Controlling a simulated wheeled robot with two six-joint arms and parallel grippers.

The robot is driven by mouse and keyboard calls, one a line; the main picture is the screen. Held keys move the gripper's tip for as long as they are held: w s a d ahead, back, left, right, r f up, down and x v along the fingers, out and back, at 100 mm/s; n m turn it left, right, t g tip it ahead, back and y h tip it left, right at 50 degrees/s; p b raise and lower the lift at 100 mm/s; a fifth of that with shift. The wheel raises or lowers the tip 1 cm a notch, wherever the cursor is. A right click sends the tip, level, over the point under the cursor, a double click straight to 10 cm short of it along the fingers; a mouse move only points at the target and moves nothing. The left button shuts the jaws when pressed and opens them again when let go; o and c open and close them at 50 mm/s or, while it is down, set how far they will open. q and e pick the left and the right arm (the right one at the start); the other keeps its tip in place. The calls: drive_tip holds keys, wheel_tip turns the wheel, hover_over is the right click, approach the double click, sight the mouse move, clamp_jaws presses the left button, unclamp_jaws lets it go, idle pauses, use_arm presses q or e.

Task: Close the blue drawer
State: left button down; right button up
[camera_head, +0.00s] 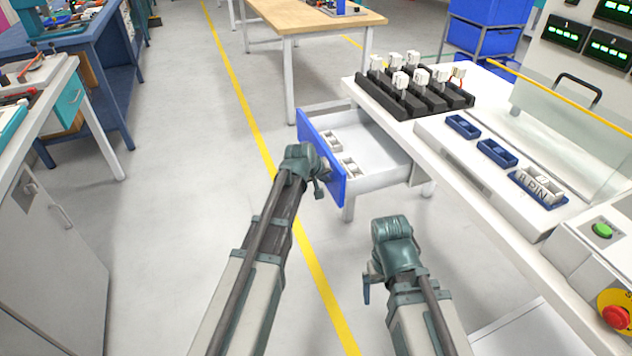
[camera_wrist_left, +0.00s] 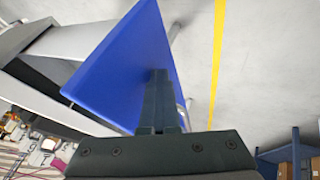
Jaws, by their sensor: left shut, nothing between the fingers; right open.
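The blue drawer (camera_head: 322,158) stands pulled out from under the white bench on the right, and white parts (camera_head: 343,151) lie inside it. Its blue front also fills the middle of the left wrist view (camera_wrist_left: 130,62). My left gripper (camera_head: 321,188) is shut and empty at the outer face of the blue front, near its lower end. In the left wrist view the shut fingers (camera_wrist_left: 160,80) point at the blue front and overlap it; I cannot tell whether they touch. My right gripper (camera_head: 367,285) is open, in front of the bench and apart from the drawer.
The white bench (camera_head: 436,146) carries a black rack (camera_head: 412,98) with white plugs and several blue trays (camera_head: 497,152). A glass guard (camera_head: 560,120) stands behind them. A wooden table (camera_head: 315,18) stands at the back. The floor left of the drawer is clear.

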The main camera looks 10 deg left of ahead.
use_arm(q)
drive_tip(key=w+d, duration=0.4)
drive_tip(key=d, duration=0.2)
drive_tip(key=w+d, duration=0.5)
drive_tip(key=d, duration=0.2)
drive_tip(key=w+d, duration=0.4)
drive_tip(key=d, duration=0.3)
drive_tip(key=shift+w, duration=0.3)
drive_tip(key=shift+w+d, duration=0.15)
drive_tip(key=shift+d, duration=0.15)
drive_tip(key=shift+w+d, duration=0.1)
drive_tip(key=s+a, duration=0.2)
drive_tip(key=a, duration=0.1)
drive_tip(key=shift+s+a, duration=0.15)
drive_tip(key=shift+s, duration=0.15)
drive_tip(key=p+v, duration=0.8)
drive_tip(key=v, duration=0.2)
drive_tip(key=shift+a, duration=0.3)
drive_tip(key=shift+s, duration=0.15)
